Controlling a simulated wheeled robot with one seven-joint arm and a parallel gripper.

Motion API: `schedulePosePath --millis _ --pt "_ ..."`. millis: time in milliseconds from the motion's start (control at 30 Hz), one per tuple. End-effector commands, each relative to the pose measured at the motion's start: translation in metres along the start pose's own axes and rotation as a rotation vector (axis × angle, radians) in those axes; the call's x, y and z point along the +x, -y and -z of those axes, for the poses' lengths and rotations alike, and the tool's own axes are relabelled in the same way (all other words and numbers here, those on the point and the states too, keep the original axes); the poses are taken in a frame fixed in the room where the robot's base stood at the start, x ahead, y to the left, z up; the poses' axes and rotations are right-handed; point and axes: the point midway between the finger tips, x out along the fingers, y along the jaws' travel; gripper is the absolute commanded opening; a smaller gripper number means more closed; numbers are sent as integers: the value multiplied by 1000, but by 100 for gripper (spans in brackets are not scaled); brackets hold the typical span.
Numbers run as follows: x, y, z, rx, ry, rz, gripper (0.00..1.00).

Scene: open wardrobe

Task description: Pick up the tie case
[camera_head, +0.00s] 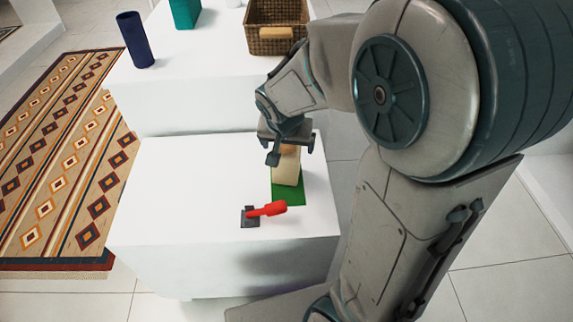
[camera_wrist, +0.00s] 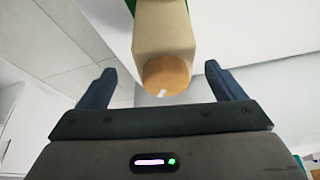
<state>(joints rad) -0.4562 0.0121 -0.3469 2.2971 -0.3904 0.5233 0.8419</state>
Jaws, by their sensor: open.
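In the wrist view, the beige body (camera_wrist: 163,32) and wooden end (camera_wrist: 166,75) show between and beyond the two open fingers of my gripper (camera_wrist: 160,88). The fingers show gaps on both sides, so nothing is held. My gripper partly hides the top in the head view.
A red lever (camera_head: 267,209) on a dark plate sits left of the mat. On the farther, higher white surface are a dark blue cylinder (camera_head: 135,40), a teal box (camera_head: 185,12) and a wicker basket (camera_head: 275,42). The nearer surface's left side is clear. A patterned rug (camera_head: 62,165) lies left.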

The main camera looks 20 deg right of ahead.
Motion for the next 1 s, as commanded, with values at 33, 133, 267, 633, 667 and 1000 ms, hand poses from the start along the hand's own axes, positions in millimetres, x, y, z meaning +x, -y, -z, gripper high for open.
schedulePosePath --millis 33,133,267,633,667,1000 --pt "3 0 0 0 1 -1 89" --pt "14 2 -1 -1 2 -2 89" --pt "35 5 -2 0 3 -3 89" --pt "54 5 0 0 0 0 89" --pt "54 5 0 0 0 0 89" --pt "53 6 0 0 0 0 36"
